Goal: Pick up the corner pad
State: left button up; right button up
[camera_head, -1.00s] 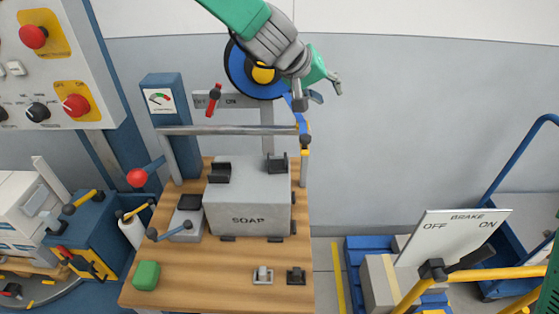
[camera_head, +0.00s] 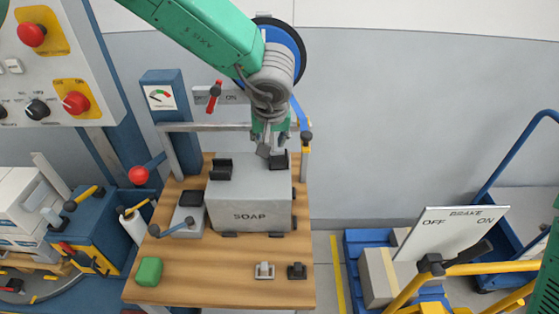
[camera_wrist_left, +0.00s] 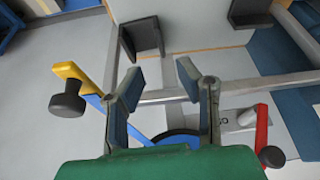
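Two black corner pads sit on top of the grey SOAP box (camera_head: 249,203), one at its left (camera_head: 221,169) and one at its back right (camera_head: 281,160). In the wrist view the nearer pad (camera_wrist_left: 142,37) lies just past my fingertips, and the other pad (camera_wrist_left: 249,12) is at the top edge. My left gripper (camera_head: 272,149) hangs down over the right-hand pad and partly hides it. In the wrist view its two fingers (camera_wrist_left: 157,85) are apart with nothing between them. I cannot tell whether it touches the pad. My right gripper is out of view.
A metal rail (camera_head: 205,127) runs behind the box, near my left gripper. A blue wheel (camera_head: 290,45) is behind my arm. A green block (camera_head: 149,271) and two small fittings, grey (camera_head: 264,270) and black (camera_head: 297,271), lie on the wooden table (camera_head: 210,275).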

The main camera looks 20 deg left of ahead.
aim_at(278, 160)
pick_arm(q)
jog(key=shift+a+x, duration=0.2)
jog(key=shift+x, duration=0.9)
notch_tip(278, 160, down, 4)
jog(key=shift+w+r, duration=0.2)
jog(key=shift+w+d+f, duration=0.1)
jog(key=shift+w+f, duration=0.15)
jog(key=shift+f, duration=0.15)
jog(key=shift+s, duration=0.1)
jog(key=c, duration=0.6)
jog(key=shift+a, duration=0.2)
grip_shut()
